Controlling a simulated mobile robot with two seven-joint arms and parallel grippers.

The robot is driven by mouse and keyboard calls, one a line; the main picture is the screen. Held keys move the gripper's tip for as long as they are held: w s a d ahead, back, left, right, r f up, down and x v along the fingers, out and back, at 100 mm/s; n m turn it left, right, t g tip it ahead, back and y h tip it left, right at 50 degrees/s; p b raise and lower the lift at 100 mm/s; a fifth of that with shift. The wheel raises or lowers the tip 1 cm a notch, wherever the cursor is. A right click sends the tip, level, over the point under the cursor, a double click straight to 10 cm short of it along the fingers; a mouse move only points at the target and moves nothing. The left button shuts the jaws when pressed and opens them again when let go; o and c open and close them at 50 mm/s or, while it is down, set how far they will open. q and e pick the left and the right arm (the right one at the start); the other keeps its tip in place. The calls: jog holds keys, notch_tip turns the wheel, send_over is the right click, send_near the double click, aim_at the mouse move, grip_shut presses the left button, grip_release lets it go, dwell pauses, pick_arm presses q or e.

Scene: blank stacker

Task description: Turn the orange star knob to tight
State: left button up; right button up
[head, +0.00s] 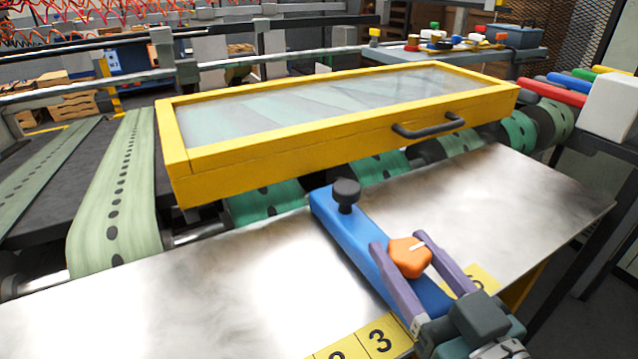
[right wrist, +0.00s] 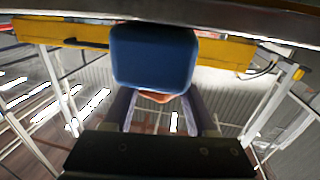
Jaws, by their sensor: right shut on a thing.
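The orange star knob (head: 409,257) sits on top of a blue bar (head: 352,240) on the metal table. A white mark shows on the knob's top. My right gripper (head: 402,248) has its two purple fingers on either side of the knob and is shut on it. In the right wrist view, the blue bar's end (right wrist: 153,58) fills the upper middle, and a bit of the orange knob (right wrist: 157,96) shows below it between the fingers. Any tight marking cannot be made out. My left gripper is not in view.
A black knob (head: 346,194) stands at the bar's far end. A yellow-framed clear cover (head: 330,132) with a black handle (head: 428,126) lies behind, over green perforated belts (head: 118,205). Yellow number plates (head: 380,340) line the metal table's (head: 190,295) front edge. The table's left part is clear.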

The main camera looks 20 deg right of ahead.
jog(key=o, duration=1.4)
jog(key=s, duration=0.3)
jog(key=s+b, duration=0.1)
jog(key=s, duration=0.2)
jog(key=s+a, duration=0.1)
jog(key=s, duration=0.3)
